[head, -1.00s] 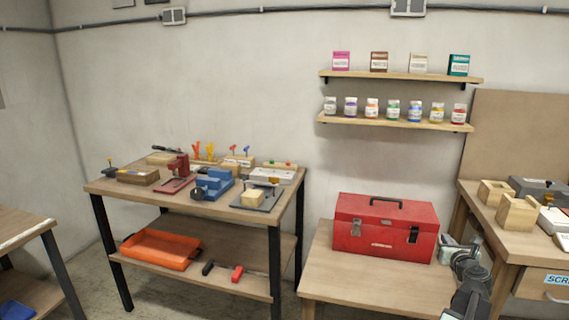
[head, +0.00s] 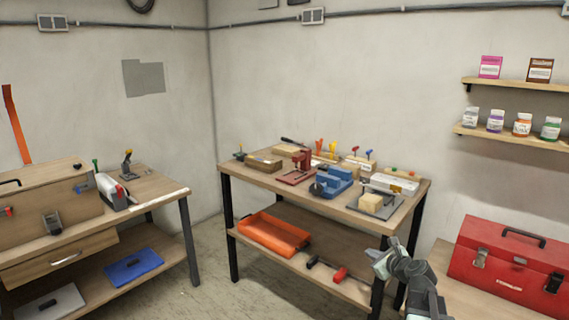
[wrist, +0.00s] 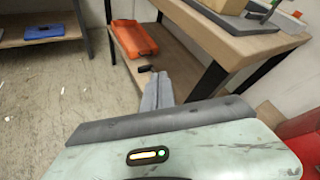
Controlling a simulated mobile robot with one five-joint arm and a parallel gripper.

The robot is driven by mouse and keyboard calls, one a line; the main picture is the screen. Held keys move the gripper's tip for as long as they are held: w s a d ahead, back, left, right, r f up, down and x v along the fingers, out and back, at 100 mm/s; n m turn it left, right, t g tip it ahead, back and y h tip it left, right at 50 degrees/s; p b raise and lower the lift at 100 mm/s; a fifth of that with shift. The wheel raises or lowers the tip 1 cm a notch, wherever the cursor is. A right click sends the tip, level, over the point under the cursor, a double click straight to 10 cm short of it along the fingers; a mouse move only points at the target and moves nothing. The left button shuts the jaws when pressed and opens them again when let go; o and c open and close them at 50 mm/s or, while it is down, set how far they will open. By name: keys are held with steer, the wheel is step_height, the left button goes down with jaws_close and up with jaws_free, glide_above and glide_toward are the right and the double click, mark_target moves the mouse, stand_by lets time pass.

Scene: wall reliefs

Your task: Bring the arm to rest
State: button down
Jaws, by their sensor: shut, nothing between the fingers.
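My gripper (head: 383,256) is at the lower right of the head view, in front of the middle workbench's right side. The wrist view also shows my gripper (wrist: 158,77), with its grey fingers together and nothing between them. In that view the fingers point toward the floor and the bench's lower shelf (wrist: 178,72). A black-handled tool lies just beyond the fingertips in the picture. I cannot tell the exact gap to the bench, but no contact shows.
The middle workbench (head: 330,190) carries vises, blocks and small tools. An orange tray (head: 274,233) lies on its lower shelf. A red toolbox (head: 508,262) stands on a low table at right. Another bench (head: 166,192) is at left. Bare floor (head: 200,280) lies between the benches.

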steer(key=s+a+f+n+g+y, duration=0.1)
steer(key=s+a+f+n+g, duration=0.3)
steer(key=a, duration=0.7)
steer(key=w+a+f+n+g+y, duration=0.1)
steer(key=a+f+n+y, duration=0.1)
steer(key=a+n, duration=0.6)
steer(key=s+a+f+n+g+h, duration=0.3)
steer(key=s+a+f+n+g, duration=0.2)
steer(key=s+a+f+n, duration=0.4)
steer(key=s+d+n+g+h, duration=0.2)
steer(key=s+d+n+g, duration=0.1)
steer(key=s+d+n, duration=0.5)
step_height(320, 180, up, 21)
steer(key=p, duration=2)
steer(key=shift+a+f, duration=0.15)
steer(key=shift+s, duration=0.1)
